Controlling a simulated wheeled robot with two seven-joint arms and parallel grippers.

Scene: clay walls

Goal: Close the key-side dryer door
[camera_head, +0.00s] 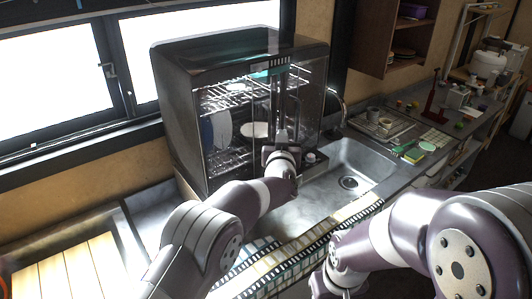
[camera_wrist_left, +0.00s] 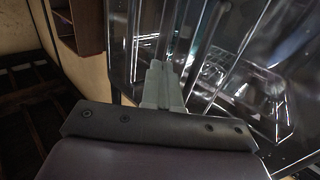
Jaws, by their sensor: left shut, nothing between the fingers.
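The dryer (camera_head: 180,110) is a dark cabinet with wire racks, standing by the window beside the sink. A clear door panel (camera_head: 309,100) shows at its right front; its exact angle is hard to tell. Clear panels with bright edges also fill the right of the left wrist view (camera_wrist_left: 268,55). My left gripper (camera_head: 281,131) is in front of the dryer's middle, close to the clear panels. Its fingers (camera_wrist_left: 160,75) are shut and empty; whether they touch a panel cannot be told. My right arm is at the lower right, with its gripper out of view.
The steel sink (camera_head: 335,205) lies right of the dryer. A drying tray (camera_head: 380,126) and a green sponge (camera_head: 414,156) lie on the counter behind it. Plates (camera_head: 255,130) stand inside the dryer. A wooden slatted board (camera_head: 70,270) is at the lower left.

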